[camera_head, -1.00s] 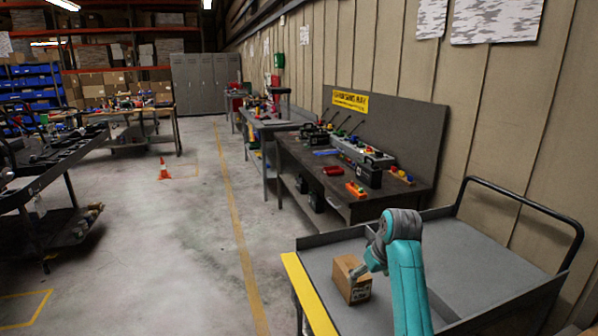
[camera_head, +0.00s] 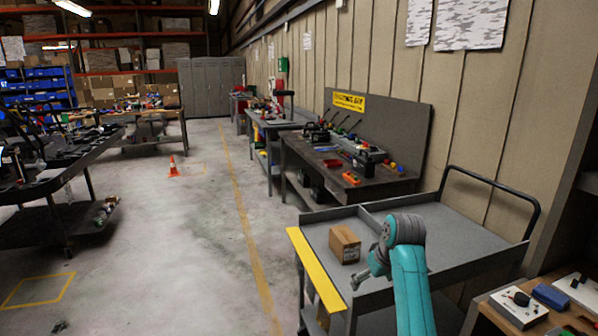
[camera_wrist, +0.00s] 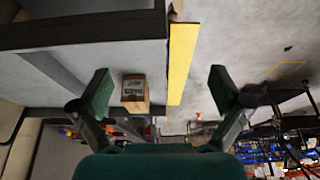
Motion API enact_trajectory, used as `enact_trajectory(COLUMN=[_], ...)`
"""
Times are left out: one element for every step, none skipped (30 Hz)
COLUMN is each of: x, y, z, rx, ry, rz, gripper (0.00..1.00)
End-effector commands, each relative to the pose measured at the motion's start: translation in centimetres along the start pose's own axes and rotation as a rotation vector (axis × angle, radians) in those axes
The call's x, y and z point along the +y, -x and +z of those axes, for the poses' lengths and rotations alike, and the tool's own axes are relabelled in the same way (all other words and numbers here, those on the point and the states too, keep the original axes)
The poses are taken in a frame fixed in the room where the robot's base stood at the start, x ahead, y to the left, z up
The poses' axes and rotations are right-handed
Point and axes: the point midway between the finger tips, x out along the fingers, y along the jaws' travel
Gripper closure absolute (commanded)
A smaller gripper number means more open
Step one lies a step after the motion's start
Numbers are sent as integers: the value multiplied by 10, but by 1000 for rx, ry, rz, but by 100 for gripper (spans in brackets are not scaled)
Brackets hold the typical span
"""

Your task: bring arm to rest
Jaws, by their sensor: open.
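My arm (camera_head: 408,270) rises at the lower right of the head view, teal with a grey joint. The box also shows in the wrist view (camera_wrist: 134,92), near the left finger.
The grey cart (camera_head: 450,229) has a yellow front edge (camera_head: 315,268) and a black handle. Workbenches with tools (camera_head: 345,180) line the right wall. A bench with small items (camera_head: 520,308) is at the lower right. An orange cone (camera_head: 173,167) stands on the open floor at left.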

Motion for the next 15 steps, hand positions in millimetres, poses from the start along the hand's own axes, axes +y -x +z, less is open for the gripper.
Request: enact_trajectory(x=[0,-1,-1,-1,-2,-2,-2,-3,-3,-4,-4,-5,-6,-6,-7], y=[-1,-4,-8,-10,-12,-16,-18,-21,-25,-28,-31,-35,-39,-43,-49], z=[1,3,5,7,8,11,12,14,17,19,21,25,28,31,35], rx=[0,2,6,8,10,13,16,19,22,24,29,33,36,40,46], ry=[0,-2,-3,-4,-6,-7,-9,-10,-12,-14,-15,-18,-20,-22,-25], rz=[0,1,2,3,4,5,6,7,9,10,11,13,14,16,19], gripper=[0,0,0,0,0,0,0,0,0,0,0,0,0,0,0])
